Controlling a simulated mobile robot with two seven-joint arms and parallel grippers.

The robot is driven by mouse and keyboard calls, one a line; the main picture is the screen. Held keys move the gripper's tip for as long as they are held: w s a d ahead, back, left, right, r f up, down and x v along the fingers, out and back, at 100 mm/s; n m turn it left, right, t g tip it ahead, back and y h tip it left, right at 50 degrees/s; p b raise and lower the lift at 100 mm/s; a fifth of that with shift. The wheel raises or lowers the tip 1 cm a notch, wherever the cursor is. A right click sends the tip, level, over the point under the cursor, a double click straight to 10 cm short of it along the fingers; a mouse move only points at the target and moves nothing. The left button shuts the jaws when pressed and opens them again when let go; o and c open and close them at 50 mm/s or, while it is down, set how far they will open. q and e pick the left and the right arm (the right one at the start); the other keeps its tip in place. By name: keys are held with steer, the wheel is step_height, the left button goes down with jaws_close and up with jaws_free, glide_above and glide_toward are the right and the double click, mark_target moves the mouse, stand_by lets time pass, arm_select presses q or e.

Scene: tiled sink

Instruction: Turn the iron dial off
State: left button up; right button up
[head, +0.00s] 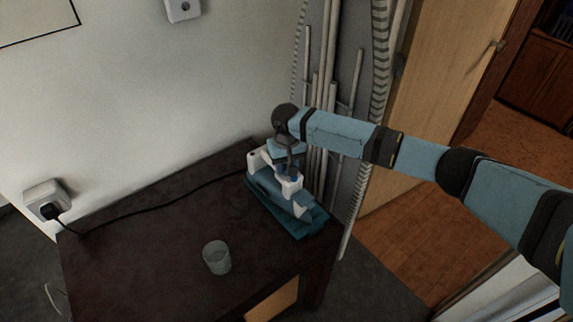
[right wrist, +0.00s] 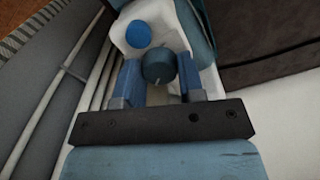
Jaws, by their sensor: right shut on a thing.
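A blue and white iron (head: 281,201) lies on the dark table, near its right back corner, with a teal base under it. In the right wrist view its white body (right wrist: 127,35) carries a round blue button and a dark blue dial (right wrist: 158,66). My right gripper (head: 288,172) reaches down onto the iron from above. In the right wrist view its two blue fingers (right wrist: 158,80) stand on either side of the dial, shut on it. A small light mark shows on the dial's near edge. My left gripper is in neither view.
A clear glass (head: 217,257) stands on the table (head: 150,245) in front of the iron. A black cord runs from the iron to a wall socket (head: 46,199) at left. Pipes (head: 328,90) rise close behind the iron. The table's left part is clear.

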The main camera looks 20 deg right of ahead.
steer(key=shift+r+n+p, duration=0.25)
steer(key=shift+n+p, duration=0.65)
steer(key=shift+p, duration=0.35)
steer(key=shift+f+n+p, duration=0.15)
steer(key=shift+n+p, duration=0.2)
steer(key=shift+n, duration=0.25)
steer(key=shift+f, duration=0.1)
steer(key=o, duration=0.8)
steer(key=shift+o, duration=0.7)
step_height(320, 180, up, 14)
steer(key=shift+f, duration=0.1)
